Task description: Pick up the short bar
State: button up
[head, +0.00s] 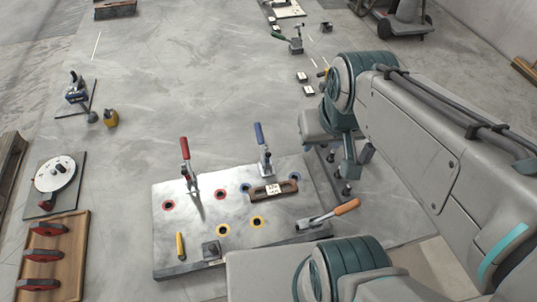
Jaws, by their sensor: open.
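A short dark-brown bar (286,187) with a white label lies on the grey metal plate (230,236), in front of the upright clamp with the blue handle (260,135). It looks like the short bar, but the label is too small to read. My gripper (358,162) is open, to the right of the plate and of the bar, with nothing seen between its fingers. It is apart from the bar. My arm comes in from the right and hides part of the area behind and below the gripper.
A red-handled clamp (185,150) stands on the plate, and an orange-handled tool (335,214) lies at its right edge. The plate has several red, blue and yellow ringed holes. A wooden tray (75,225) with red-handled items is at left.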

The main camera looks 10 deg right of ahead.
aim_at(273, 190)
jog(key=u, duration=1.85)
jog(key=k, duration=0.5)
jog(key=z, duration=1)
